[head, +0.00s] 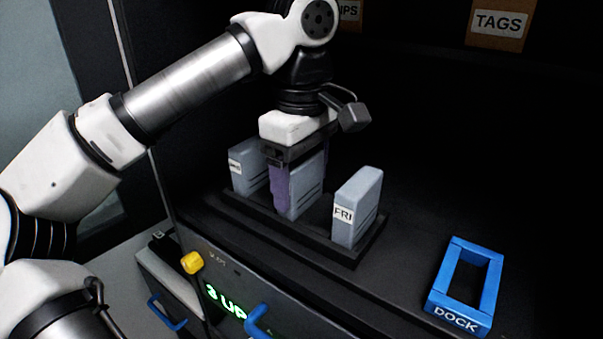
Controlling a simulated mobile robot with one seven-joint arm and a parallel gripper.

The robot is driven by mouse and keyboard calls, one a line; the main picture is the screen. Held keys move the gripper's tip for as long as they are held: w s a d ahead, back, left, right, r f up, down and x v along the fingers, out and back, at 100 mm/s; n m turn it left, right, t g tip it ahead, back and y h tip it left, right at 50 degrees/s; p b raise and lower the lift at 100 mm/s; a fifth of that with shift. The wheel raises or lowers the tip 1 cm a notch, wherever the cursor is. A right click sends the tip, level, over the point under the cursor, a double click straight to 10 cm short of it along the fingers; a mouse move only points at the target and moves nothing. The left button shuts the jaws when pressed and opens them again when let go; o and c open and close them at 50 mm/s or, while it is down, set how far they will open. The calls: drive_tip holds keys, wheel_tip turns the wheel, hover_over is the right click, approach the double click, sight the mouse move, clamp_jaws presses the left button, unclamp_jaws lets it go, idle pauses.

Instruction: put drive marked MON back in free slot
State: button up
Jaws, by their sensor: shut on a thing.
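My gripper (297,168) points down over the black rack (318,246), shut on a grey-blue drive (307,193). This drive stands upright in the middle part of the rack. Its label is hidden by a purple finger of my gripper, so I cannot read its mark. I cannot tell whether its foot is fully seated. A second drive (246,181) stands in the left of the rack, and its label is too small to read. A third drive, marked FRI (358,207), stands at the right end.
A blue open frame marked DOCK (458,317) lies empty at the right. A panel with a green display reading 3 UP (225,301), blue handles and a yellow knob (192,262) is in front. A box marked TAGS (499,24) is at the back.

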drive_tip(key=o, duration=1.2)
drive_tip(key=shift+o, duration=0.3)
drive_tip(key=shift+r+p, duration=0.75)
drive_tip(key=shift+r, duration=2.75)
